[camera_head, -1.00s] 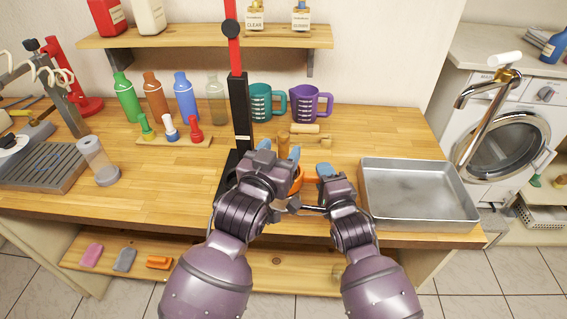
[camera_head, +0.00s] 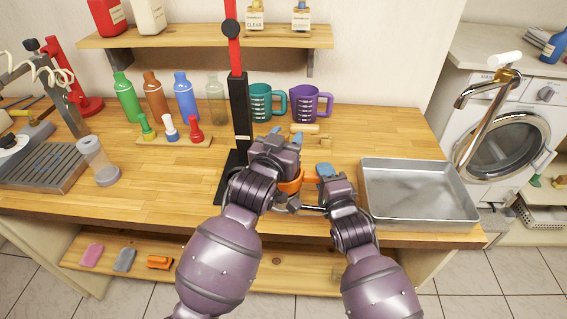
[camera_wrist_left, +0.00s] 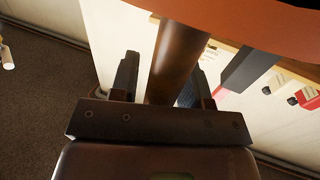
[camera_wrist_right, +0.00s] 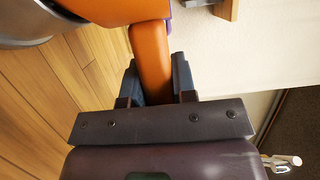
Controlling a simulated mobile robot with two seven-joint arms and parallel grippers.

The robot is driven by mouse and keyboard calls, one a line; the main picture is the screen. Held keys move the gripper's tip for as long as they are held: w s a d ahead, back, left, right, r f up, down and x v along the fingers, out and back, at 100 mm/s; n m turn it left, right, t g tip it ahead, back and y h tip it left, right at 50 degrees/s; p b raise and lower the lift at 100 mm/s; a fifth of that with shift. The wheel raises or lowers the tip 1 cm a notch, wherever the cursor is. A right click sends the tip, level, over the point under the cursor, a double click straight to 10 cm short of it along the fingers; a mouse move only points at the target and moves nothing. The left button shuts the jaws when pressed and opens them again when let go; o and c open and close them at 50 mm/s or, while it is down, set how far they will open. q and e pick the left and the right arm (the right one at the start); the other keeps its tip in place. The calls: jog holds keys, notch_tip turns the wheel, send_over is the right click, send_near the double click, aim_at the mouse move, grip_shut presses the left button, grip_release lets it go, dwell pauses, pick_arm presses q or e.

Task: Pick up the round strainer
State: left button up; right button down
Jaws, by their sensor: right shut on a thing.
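The round strainer (camera_head: 292,187) shows as an orange rim between my two grippers, partly hidden by them. My right gripper (camera_head: 325,171) is shut on its orange handle; in the right wrist view the handle (camera_wrist_right: 152,62) runs between the fingers to the curved orange body (camera_wrist_right: 105,8). My left gripper (camera_head: 284,138) is over the strainer's left side. In the left wrist view its fingers are apart, with a brown, shaded bar (camera_wrist_left: 172,62) between them and a gap on the left. A curved orange-brown edge (camera_wrist_left: 255,28) lies beyond. Whether the bar is touched cannot be told.
A black and red stand (camera_head: 241,110) rises just left of my left gripper. Teal (camera_head: 260,102) and purple (camera_head: 308,103) mugs stand behind. A metal tray (camera_head: 418,222) lies close right. The bench (camera_head: 150,195) is clear in front left.

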pick_arm(q)
grip_shut()
notch_tip(320, 180, up, 10)
dwell(0.6)
notch_tip(320, 180, up, 6)
jog(key=w+a+r, duration=0.1)
jog(key=a+r, duration=0.1)
jog(key=a, duration=0.8)
jog(key=shift+w, duration=0.3)
dwell(0.7)
